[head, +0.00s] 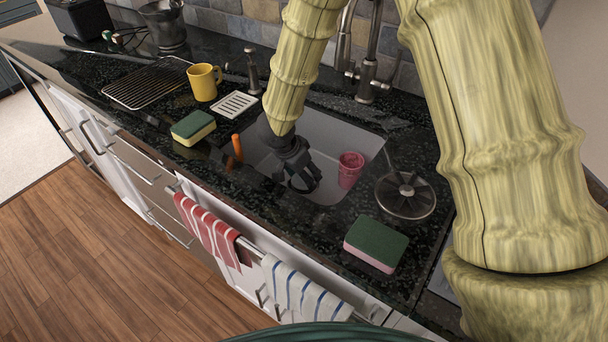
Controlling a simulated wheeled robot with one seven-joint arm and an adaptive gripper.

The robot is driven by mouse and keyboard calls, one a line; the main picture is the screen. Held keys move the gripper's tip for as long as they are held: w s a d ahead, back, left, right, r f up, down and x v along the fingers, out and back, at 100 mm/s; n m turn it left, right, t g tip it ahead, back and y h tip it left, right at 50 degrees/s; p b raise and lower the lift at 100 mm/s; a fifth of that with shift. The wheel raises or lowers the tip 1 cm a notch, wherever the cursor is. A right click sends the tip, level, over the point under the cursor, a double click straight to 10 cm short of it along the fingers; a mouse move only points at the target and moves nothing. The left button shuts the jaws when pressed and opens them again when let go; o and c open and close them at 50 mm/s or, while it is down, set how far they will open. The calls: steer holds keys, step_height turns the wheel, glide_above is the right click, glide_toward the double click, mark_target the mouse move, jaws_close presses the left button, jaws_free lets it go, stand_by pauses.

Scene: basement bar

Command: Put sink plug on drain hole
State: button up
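The white sink basin (325,132) is set into the dark speckled counter. My gripper (303,182) is dark and points down over the front part of the basin. Its fingers are small and partly overlapped, so I cannot tell whether they are open or shut, or whether they hold anything. A round, dark-spoked disc with a clear or metallic rim (406,194) lies on the counter to the right of the basin, apart from my gripper. It may be the sink plug, but I cannot be sure. I cannot make out the drain hole; my arm and gripper cover part of the basin.
A pink cup (350,169) stands in the basin. A green-and-pink sponge (376,244) is at front right. A green-and-yellow sponge (193,127), yellow mug (204,82), white slotted dish (234,104) and wire rack (148,83) are left. The tap (369,75) rises behind.

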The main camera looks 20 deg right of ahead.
steer(key=shift+f, duration=0.35)
steer(key=c, duration=0.3)
steer(key=o, duration=1.4)
steer(key=shift+r, duration=0.15)
steer(key=p+v, duration=0.1)
steer(key=v, duration=1)
steer(key=shift+a+r, duration=0.2)
steer(key=shift+r, duration=0.15)
steer(key=shift+s, duration=0.1)
